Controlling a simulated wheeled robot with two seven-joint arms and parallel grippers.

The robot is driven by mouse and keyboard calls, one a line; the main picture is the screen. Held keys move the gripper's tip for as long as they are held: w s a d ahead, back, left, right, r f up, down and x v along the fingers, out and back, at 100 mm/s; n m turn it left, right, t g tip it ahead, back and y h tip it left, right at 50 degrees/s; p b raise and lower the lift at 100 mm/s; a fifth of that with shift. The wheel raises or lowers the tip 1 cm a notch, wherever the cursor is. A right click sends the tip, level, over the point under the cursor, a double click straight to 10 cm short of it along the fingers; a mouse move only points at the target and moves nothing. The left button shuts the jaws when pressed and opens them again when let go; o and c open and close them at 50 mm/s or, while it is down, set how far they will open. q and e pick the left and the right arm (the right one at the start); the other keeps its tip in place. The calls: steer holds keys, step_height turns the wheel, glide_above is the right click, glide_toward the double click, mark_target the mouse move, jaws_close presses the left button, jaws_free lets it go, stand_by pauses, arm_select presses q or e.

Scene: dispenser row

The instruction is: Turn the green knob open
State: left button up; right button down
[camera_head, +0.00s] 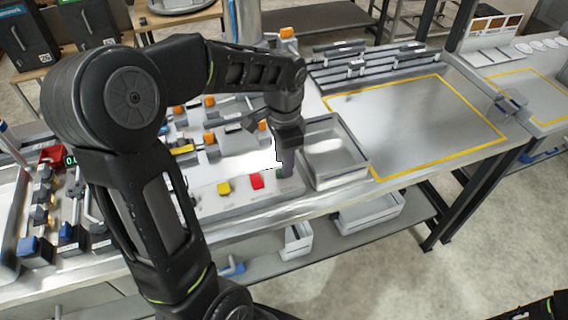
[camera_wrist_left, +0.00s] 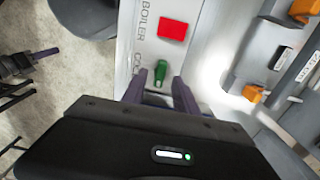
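The green knob (camera_head: 281,173) is at the right end of the front panel, partly hidden by my left gripper (camera_head: 287,163) in the head view. My left gripper (camera_wrist_left: 160,79) is open, with one dark finger on each side of the knob. I cannot tell whether a finger touches it. A dark part, perhaps my right arm or gripper, shows at the left edge of the left wrist view; its fingers are unclear.
A red knob (camera_head: 256,181) and a yellow knob (camera_head: 224,188) sit left of the green one. A metal tray (camera_head: 336,172) stands close on the right. Orange-topped valves (camera_head: 208,138) stand behind. The yellow-outlined bench area (camera_head: 415,115) is clear.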

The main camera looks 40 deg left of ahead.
arm_select(q)
steer(key=shift+f, duration=1.25)
jaws_close()
